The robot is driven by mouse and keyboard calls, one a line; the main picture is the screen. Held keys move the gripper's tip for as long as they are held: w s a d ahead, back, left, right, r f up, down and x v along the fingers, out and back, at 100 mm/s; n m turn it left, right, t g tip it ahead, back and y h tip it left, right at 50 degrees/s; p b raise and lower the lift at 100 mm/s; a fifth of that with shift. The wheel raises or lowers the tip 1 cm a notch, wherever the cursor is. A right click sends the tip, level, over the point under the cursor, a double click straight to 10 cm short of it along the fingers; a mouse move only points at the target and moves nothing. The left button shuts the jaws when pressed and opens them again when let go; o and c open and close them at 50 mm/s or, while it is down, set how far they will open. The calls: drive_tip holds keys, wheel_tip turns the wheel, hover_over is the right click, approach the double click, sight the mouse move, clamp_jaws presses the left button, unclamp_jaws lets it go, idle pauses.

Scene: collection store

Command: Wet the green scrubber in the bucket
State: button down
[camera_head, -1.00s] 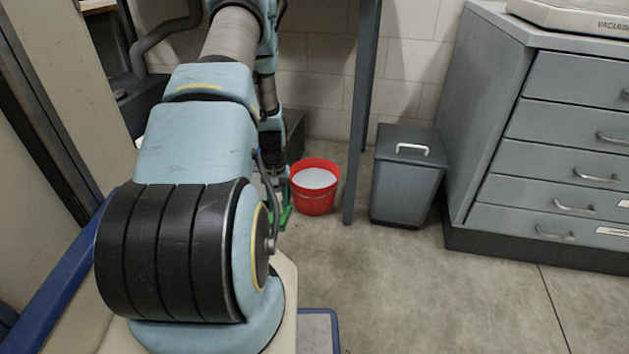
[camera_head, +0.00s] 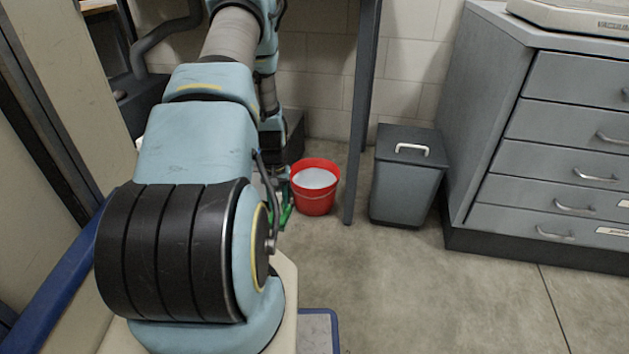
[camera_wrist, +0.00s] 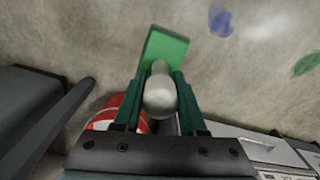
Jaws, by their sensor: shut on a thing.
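The red bucket (camera_head: 314,190) stands upright on the floor with pale liquid (camera_head: 314,178) in it. In the wrist view only part of the bucket (camera_wrist: 104,118) shows, behind the left finger. My gripper (camera_wrist: 160,88) is shut on the green scrubber (camera_wrist: 165,46), holding it by its pale rounded handle (camera_wrist: 160,98). The green pad sticks out beyond the fingertips. In the head view my arm hides most of the gripper; a bit of green (camera_head: 286,215) shows just left of the bucket. The scrubber is outside the bucket; I cannot tell whether they touch.
A grey post (camera_head: 362,120) stands close to the bucket's right. Beyond it are a lidded grey bin (camera_head: 407,180) and a grey drawer cabinet (camera_head: 560,150). A blue mark (camera_wrist: 220,22) and a green mark (camera_wrist: 307,64) lie on the floor. The floor in front is clear.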

sight(277, 190)
drive_tip(key=shift+r, duration=0.1)
idle(0.3)
drive_tip(key=shift+r+p, duration=1.65)
drive_tip(key=shift+r, duration=0.25)
